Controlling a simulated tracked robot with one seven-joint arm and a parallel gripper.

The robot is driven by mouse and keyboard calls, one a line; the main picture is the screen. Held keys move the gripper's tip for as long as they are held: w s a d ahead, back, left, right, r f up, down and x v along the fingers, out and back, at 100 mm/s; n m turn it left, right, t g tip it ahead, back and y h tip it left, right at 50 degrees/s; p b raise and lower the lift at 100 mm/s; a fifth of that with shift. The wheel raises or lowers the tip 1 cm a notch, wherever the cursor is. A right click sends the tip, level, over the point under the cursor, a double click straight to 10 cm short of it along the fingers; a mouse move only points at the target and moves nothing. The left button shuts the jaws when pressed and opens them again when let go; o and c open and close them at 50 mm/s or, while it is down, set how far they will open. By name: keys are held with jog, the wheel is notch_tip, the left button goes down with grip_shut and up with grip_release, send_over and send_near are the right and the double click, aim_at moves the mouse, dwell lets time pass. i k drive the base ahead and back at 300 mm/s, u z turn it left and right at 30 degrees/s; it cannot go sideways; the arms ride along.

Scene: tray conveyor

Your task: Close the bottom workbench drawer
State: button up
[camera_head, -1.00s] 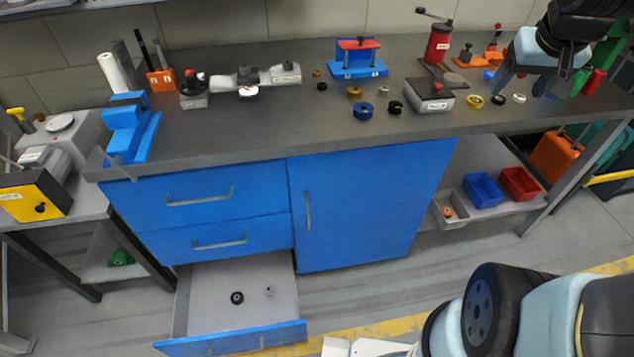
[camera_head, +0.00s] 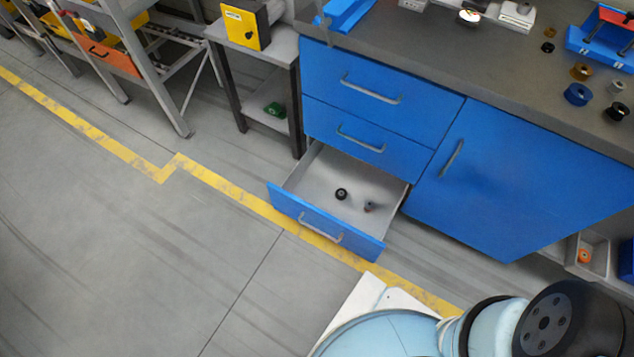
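The bottom drawer (camera_head: 310,222) of the blue workbench (camera_head: 540,170) is pulled well out, its blue front facing the floor area with a grey handle (camera_head: 321,229). Inside it lie a black ring-shaped part (camera_head: 341,194) and a small grey part (camera_head: 370,206). The two drawers above it, the top drawer (camera_head: 350,75) and the middle drawer (camera_head: 350,125), are shut. Part of my arm shows at the bottom right, apart from the drawer. My gripper is outside the picture.
The floor (camera_head: 180,250) in front of and left of the open drawer is clear, with a yellow line (camera_head: 235,195) running past it. A side table (camera_head: 285,45) with a yellow box (camera_head: 246,25) stands left of the workbench. The cupboard door (camera_head: 520,180) beside the drawers is shut.

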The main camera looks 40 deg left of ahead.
aim_at(306, 196)
jog(key=z, duration=0.3)
jog(key=i, duration=0.15)
jog(key=u, duration=3.2)
jog(key=k, duration=0.65)
jog(key=z, duration=0.7)
jog(key=i, duration=0.5)
jog(key=u, duration=0.05)
jog(key=k, duration=0.25)
